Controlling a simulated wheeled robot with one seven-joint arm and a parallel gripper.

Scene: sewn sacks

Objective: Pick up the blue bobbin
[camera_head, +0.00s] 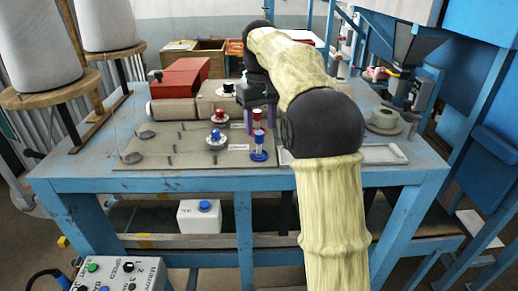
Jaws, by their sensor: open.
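A blue bobbin (259,148) stands upright near the front of the work board on the blue table. A second blue spool (214,136) sits on a small white disc to its left. My gripper (260,124) points down with its two purple fingers apart, behind and above the front blue bobbin in the picture. A red bobbin (257,117) shows between the fingers. I cannot tell how far above the board the fingertips are. Nothing is visibly held.
A red spool (219,116) on a white disc stands left of the gripper. A shallow white tray (388,154) lies at the right front, partly behind my arm. The board's front left is mostly clear.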

